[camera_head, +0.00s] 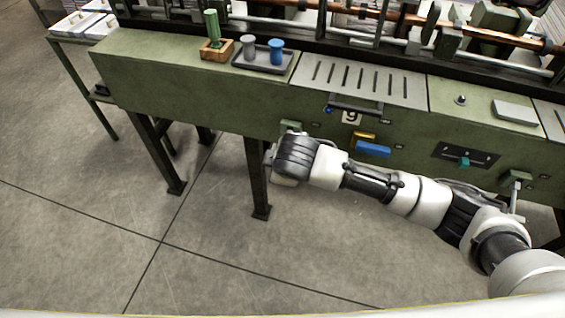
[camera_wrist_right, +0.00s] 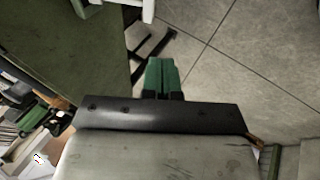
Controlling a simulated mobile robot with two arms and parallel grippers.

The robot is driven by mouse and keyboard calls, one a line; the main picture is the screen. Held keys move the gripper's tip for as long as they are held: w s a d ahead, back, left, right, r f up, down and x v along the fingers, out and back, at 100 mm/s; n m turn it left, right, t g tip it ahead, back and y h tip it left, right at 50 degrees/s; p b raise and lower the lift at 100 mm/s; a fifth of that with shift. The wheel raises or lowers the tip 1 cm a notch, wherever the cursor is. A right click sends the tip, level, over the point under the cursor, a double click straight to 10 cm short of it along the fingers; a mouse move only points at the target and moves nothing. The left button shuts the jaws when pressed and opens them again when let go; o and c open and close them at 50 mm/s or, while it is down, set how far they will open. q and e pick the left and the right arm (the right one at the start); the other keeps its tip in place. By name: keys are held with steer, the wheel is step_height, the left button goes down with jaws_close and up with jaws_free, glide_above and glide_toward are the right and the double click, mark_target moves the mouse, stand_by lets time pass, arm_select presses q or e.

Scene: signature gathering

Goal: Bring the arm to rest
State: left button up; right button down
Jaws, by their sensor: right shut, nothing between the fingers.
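My right arm (camera_head: 372,182) reaches in from the right in the head view, stretched low along the front of the green machine (camera_head: 190,95). Its hand end (camera_head: 285,170) is near the machine's black leg (camera_head: 258,180), and its fingertips are hard to make out there. In the right wrist view, my right gripper (camera_wrist_right: 161,75) shows green fingers closed together with nothing between them, over the grey floor. The machine's green side (camera_wrist_right: 70,50) shows at the left of that view. My left gripper is not in view.
On the machine top are a green-handled stamp in a wooden holder (camera_head: 212,50) and a dark tray (camera_head: 263,65) with grey and blue pieces. A black handle (camera_head: 355,105), a blue block (camera_head: 372,149) and a green knob (camera_head: 464,162) are on the front. Floor (camera_head: 80,210) at left is clear.

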steer(key=shift+s+r, duration=0.2)
stand_by(0.3)
steer(key=w+d+f+m, duration=0.2)
steer(key=d+f+m, duration=0.15)
steer(key=f, duration=0.85)
steer(key=s+d+f+m+g, duration=0.1)
steer(key=s+d+f+m, duration=0.2)
steer(key=f, duration=0.5)
steer(key=s+d+f+m+g, duration=0.1)
steer(key=s+d+f+m, duration=0.2)
steer(key=f, duration=0.6)
steer(key=s+d+f+m+g, duration=0.1)
steer(key=s+d+f, duration=0.3)
steer(key=s+f, duration=0.25)
steer(key=s+d+f+m, duration=0.1)
steer(key=s+d+f, duration=0.35)
steer(key=s, duration=0.35)
steer(key=s+d+f+m+g, duration=0.1)
steer(key=s+d+f, duration=0.1)
steer(key=s, duration=0.9)
steer(key=s+d+f+m+g+h, duration=0.1)
steer(key=s+f, duration=0.4)
steer(key=s, duration=0.7)
steer(key=shift+s+d+f+h, duration=0.15)
steer(key=shift+s+d+h, duration=0.15)
steer(key=shift+d, duration=0.3)
